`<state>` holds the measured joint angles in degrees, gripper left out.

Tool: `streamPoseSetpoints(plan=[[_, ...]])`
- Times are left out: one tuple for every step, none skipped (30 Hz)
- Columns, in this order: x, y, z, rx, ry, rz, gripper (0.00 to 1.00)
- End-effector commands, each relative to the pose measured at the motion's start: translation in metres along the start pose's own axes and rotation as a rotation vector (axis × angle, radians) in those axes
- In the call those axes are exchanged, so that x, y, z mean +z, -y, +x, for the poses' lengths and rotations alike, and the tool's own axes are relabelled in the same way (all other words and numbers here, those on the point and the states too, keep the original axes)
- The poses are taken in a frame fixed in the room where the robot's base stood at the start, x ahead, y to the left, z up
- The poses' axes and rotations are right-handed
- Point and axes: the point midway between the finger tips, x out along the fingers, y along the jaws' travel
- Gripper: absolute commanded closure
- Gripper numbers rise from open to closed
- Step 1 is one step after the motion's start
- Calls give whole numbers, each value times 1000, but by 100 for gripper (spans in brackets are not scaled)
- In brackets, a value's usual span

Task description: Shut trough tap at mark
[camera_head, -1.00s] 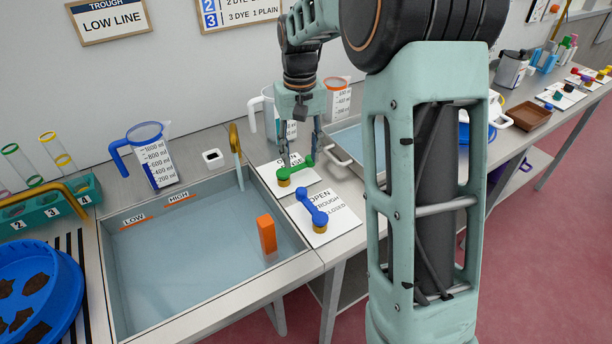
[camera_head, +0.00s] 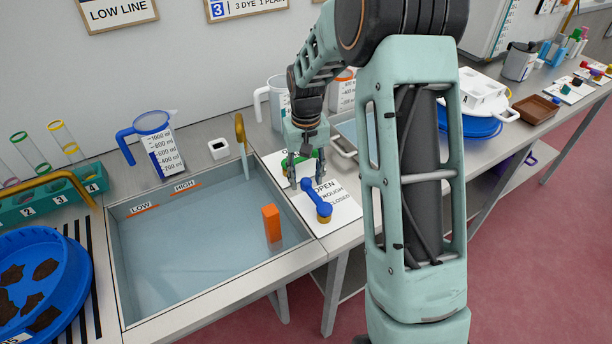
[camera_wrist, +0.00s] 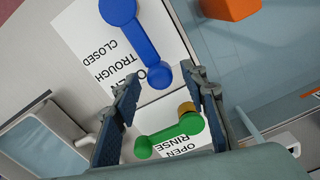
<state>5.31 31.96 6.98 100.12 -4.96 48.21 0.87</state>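The blue trough tap handle (camera_head: 315,199) sits on a white card (camera_head: 343,209) lettered OPEN, TROUGH and CLOSED. Its free end points toward OPEN. My gripper (camera_head: 305,184) is open, pointing down, at that free end. In the wrist view the blue handle's end (camera_wrist: 158,77) shows between my fingers (camera_wrist: 163,84), with gaps visible. The trough (camera_head: 208,289) holds water, with LOW (camera_head: 142,208) and HIGH (camera_head: 185,186) marks on its back wall. A thin stream falls from the brass spout (camera_head: 240,130). The exact water level against the marks is hard to tell.
The green rinse tap (camera_wrist: 170,138) is close beside my fingers. An orange block (camera_head: 271,224) stands in the trough water. A measuring jug (camera_head: 153,145) and a small white box (camera_head: 219,148) stand behind the trough. A second basin (camera_head: 345,133) is to the right.

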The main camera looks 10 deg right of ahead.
Motion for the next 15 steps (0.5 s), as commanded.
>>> streamPoseSetpoints(plan=[[0, 0, 0, 0, 0, 0, 60], [0, 0, 0, 0, 0, 0, 60], [0, 0, 0, 0, 0, 0, 62], [0, 0, 0, 0, 0, 0, 66], [0, 0, 0, 0, 0, 0, 69], [0, 0, 0, 0, 0, 0, 73], [0, 0, 0, 0, 0, 0, 77], [0, 0, 0, 0, 0, 0, 80], [0, 0, 0, 0, 0, 0, 84], [0, 0, 0, 0, 0, 0, 88], [0, 0, 0, 0, 0, 0, 91], [0, 0, 0, 0, 0, 0, 95], [0, 0, -1, 0, 0, 0, 99], [0, 0, -1, 0, 0, 0, 100], [0, 0, -1, 0, 0, 0, 100]])
